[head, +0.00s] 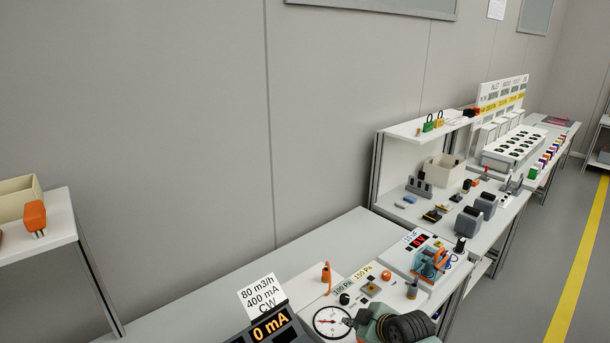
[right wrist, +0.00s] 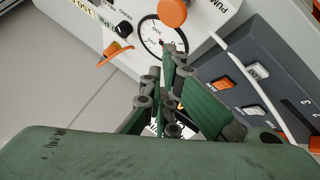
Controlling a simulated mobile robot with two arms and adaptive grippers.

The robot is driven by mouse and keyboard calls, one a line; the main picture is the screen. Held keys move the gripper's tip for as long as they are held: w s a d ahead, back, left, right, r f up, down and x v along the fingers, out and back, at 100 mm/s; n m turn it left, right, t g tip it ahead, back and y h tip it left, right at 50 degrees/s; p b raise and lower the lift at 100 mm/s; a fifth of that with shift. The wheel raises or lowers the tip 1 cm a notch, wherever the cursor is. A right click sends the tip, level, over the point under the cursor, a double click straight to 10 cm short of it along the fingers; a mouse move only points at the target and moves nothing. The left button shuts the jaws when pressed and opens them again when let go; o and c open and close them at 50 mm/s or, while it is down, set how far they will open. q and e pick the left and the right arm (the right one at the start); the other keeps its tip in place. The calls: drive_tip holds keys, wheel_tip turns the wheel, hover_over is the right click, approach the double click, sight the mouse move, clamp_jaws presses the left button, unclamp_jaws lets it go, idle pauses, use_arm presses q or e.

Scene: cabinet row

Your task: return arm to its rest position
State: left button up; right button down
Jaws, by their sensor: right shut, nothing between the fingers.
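My right gripper (head: 350,321) shows at the bottom of the head view, in front of the round dial gauge (head: 329,318) on a white panel. In the right wrist view its green fingers (right wrist: 170,50) are together with nothing between them, and their tips overlap the lower edge of the gauge (right wrist: 158,36). I cannot tell whether they touch the panel. The green and black arm parts behind the gripper are mine. My left gripper is in no view.
A dark console (head: 272,329) with an orange "0 mA" display stands left of the gripper. It carries a white card (head: 262,294). An orange knob (right wrist: 173,12) is near the fingertips. Bare grey bench (head: 230,285) lies behind; shelves with devices (head: 420,129) stand further right.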

drive_tip(key=s+a+f+m+g, duration=0.1)
drive_tip(key=s+f+m, duration=0.1)
drive_tip(key=s, duration=0.8)
drive_tip(key=s+a+f+m+g, duration=0.1)
drive_tip(key=s+m, duration=0.1)
drive_tip(key=s, duration=0.8)
drive_tip(key=s+d+r+m+g+h, duration=0.1)
drive_tip(key=s+d+r+m+h, duration=0.15)
drive_tip(key=s, duration=0.65)
drive_tip(key=s+d+r+m+g+h, duration=0.1)
drive_tip(key=s+d+r+m+g, duration=0.2)
drive_tip(key=s, duration=0.7)
wheel_tip(320, 180, down, 33)
drive_tip(key=s+b, duration=0.2)
drive_tip(key=b, duration=0.3)
drive_tip(key=s+d+f+g+b, duration=0.1)
drive_tip(key=s+d+f+b, duration=0.2)
drive_tip(key=s+f, duration=1.3)
wheel_tip(320, 180, down, 4)
drive_tip(key=shift+s+r+b, duration=0.2)
drive_tip(key=shift+s+b, duration=0.05)
drive_tip(key=shift+b, duration=0.15)
drive_tip(key=shift+d+m, duration=0.1)
drive_tip(key=shift+m, duration=0.15)
